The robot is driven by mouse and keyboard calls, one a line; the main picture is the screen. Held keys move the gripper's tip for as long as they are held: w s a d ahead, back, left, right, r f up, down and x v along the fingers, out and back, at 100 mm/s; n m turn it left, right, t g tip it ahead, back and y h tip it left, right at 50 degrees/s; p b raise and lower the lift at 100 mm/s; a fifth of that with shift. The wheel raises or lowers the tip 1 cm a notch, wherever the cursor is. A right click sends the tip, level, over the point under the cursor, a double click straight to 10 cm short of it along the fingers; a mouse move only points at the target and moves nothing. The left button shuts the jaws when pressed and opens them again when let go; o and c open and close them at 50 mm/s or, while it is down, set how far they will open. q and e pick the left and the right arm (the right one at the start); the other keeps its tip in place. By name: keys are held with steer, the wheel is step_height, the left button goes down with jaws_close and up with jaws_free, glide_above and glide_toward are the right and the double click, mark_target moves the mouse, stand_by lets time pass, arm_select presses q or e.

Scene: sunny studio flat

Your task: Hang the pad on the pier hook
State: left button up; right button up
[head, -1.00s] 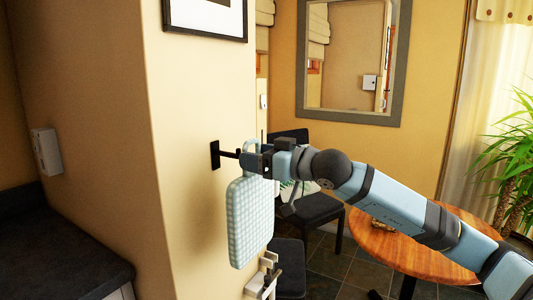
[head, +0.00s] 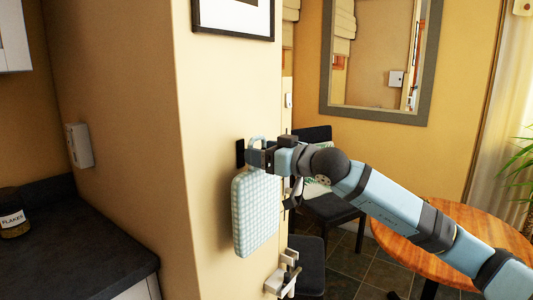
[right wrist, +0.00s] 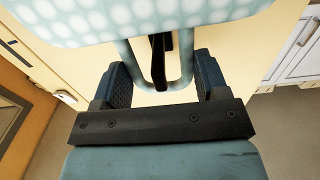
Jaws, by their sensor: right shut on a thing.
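The pad (head: 256,212) is a pale blue and white chequered slab with rounded corners. It hangs upright from its light blue loop (head: 257,142), close to the pier's face. My right gripper (head: 262,158) is shut on the loop; in the right wrist view its fingers (right wrist: 163,82) sit either side of it. The black pier hook (head: 240,153) is just left of the gripper, its arm mostly hidden. In the right wrist view the black prong (right wrist: 158,62) overlaps the loop's opening; I cannot tell whether the loop bears on it. My left gripper is not in view.
The pier (head: 205,190) fills the middle left. A dark counter (head: 70,240) with a jar (head: 13,212) lies at left. A pale bracket-like thing (head: 283,278) is below the pad. A round wooden table (head: 465,225) and dark chairs (head: 335,208) stand to the right.

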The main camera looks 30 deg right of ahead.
stand_by(0.7)
arm_select(q)
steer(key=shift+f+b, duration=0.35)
steer(key=shift+b, duration=0.05)
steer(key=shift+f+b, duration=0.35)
stand_by(0.4)
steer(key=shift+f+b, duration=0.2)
steer(key=shift+b, duration=0.2)
arm_select(e)
steer(key=shift+f, duration=0.35)
arm_select(q)
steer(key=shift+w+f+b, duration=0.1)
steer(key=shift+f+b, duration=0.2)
steer(key=shift+b, duration=0.45)
arm_select(e)
steer(key=shift+f, duration=0.7)
steer(key=shift+s, duration=0.1)
